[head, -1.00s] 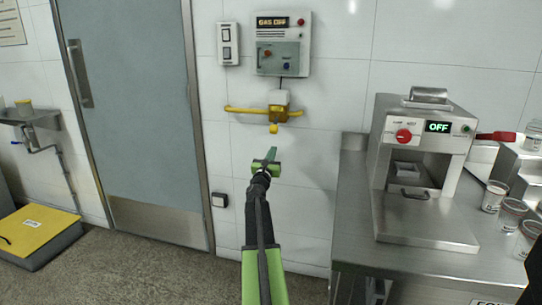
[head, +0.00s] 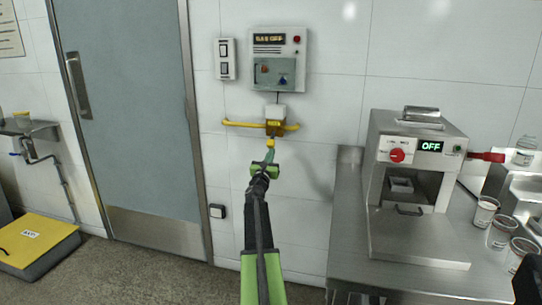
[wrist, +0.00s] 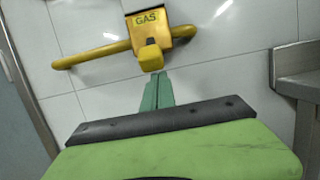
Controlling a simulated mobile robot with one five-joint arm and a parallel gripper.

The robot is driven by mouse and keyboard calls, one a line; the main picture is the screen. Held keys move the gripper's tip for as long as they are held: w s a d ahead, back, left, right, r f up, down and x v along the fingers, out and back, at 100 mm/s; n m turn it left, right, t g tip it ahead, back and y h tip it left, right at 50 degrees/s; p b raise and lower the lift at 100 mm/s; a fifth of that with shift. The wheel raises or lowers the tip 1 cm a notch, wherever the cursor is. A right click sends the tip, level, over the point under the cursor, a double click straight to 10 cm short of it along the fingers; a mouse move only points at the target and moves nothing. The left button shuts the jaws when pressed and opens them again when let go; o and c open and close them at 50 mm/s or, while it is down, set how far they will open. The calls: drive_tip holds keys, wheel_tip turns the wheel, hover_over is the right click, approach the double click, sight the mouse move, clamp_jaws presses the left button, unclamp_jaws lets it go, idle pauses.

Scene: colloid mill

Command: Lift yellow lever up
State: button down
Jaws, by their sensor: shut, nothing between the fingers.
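The yellow lever (wrist: 151,58) sticks out below a yellow valve body (wrist: 160,32) marked GAS in the wrist view. In the head view the lever's yellow end (head: 270,143) hangs under the valve on the wall. My gripper (head: 269,153) is shut and empty, its green fingertips just below the lever end. In the wrist view the shut fingertips (wrist: 158,80) point up at the lever's underside; I cannot tell whether they touch it.
A yellow pipe (head: 245,124) runs through the valve. Above it hangs a control box (head: 279,60) reading GAS OFF. A steel table (head: 345,215) with a machine (head: 415,185) reading OFF stands right. A grey door (head: 130,110) is at left.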

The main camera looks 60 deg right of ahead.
drive_tip(key=shift+a+r, duration=0.1)
drive_tip(key=shift+r, duration=0.05)
drive_tip(key=r+p, duration=0.1)
drive_tip(key=a+r+p, duration=0.2)
drive_tip(key=shift+s+r+p, duration=0.2)
drive_tip(key=shift+s+p, duration=0.1)
drive_tip(key=shift+s, duration=0.05)
wheel_tip(320, 180, up, 8)
drive_tip(key=p, duration=0.8)
hover_over(271, 144)
drive_tip(key=a, duration=0.3)
drive_tip(key=shift+s+d+f, duration=0.1)
drive_tip(key=shift+s+d, duration=0.05)
drive_tip(key=shift+s, duration=0.35)
wheel_tip(271, 144, down, 3)
drive_tip(key=a+b, duration=0.3)
drive_tip(key=b, duration=0.1)
drive_tip(key=s+a+r+p, duration=0.2)
drive_tip(key=a+r+p, duration=0.4)
drive_tip(key=r+p, duration=0.1)
drive_tip(key=shift+s, duration=0.4)
